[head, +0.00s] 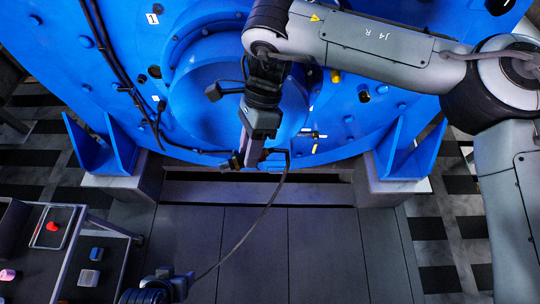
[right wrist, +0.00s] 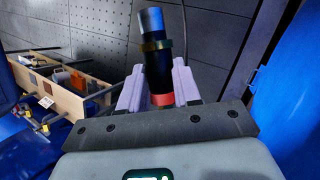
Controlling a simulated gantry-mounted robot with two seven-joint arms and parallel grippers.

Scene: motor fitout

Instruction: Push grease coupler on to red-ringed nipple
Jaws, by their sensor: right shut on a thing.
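My right gripper (head: 264,158) hangs in front of the blue motor housing (head: 195,105), near its lower middle. It is shut on the grease coupler (right wrist: 157,65), a dark cylinder with a blue end, a brass collar and a red band low between the pale fingers. The coupler sticks out past the fingertips and its blue end touches nothing that I can see. A thin dark hose (head: 245,238) hangs from near the gripper. I cannot pick out the red-ringed nipple in either view. Part of what appears to be my left gripper (head: 158,290) shows at the bottom edge; its fingers are unclear.
Small fittings (head: 314,135) stick out of the housing right of my right gripper. Blue brackets (head: 408,150) flank the housing on grey blocks. A cart (head: 115,262) with small parts stands at lower left. A wooden tray (right wrist: 62,85) shows in the wrist view.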

